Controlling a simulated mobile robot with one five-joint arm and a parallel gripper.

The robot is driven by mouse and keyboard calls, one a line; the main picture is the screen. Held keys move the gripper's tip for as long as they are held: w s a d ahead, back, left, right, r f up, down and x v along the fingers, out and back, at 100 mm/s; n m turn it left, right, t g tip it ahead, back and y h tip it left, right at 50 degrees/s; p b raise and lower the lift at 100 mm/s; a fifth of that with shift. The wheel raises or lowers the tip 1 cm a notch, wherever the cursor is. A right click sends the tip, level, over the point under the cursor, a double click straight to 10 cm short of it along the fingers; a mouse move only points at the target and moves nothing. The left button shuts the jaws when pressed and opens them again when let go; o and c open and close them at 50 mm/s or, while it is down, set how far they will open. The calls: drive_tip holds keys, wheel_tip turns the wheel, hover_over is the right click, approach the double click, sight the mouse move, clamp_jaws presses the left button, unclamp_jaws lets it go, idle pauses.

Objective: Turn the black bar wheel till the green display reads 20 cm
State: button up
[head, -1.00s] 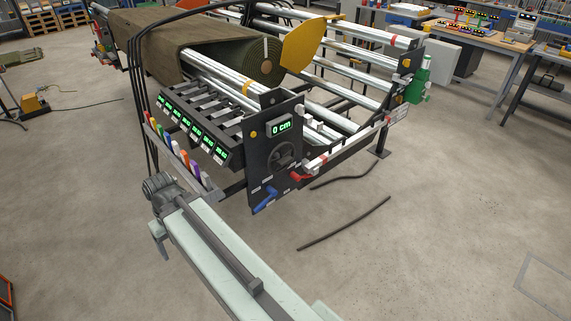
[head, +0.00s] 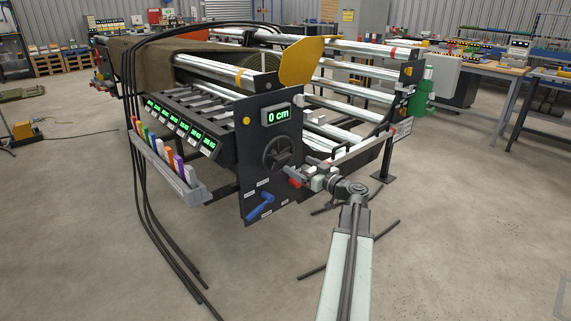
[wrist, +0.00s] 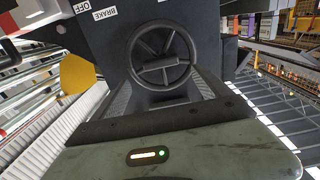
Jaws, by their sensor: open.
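A red handle (head: 294,183) is close to my gripper, below the wheel. A blue lever (head: 261,207) is lower on the panel. A tray of coloured markers (head: 170,160) and hanging black cables are at left. Open floor lies in front.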

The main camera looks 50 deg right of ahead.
sight(285, 158)
drive_tip(key=w, duration=0.8)
drive_tip(key=shift+d, duration=0.15)
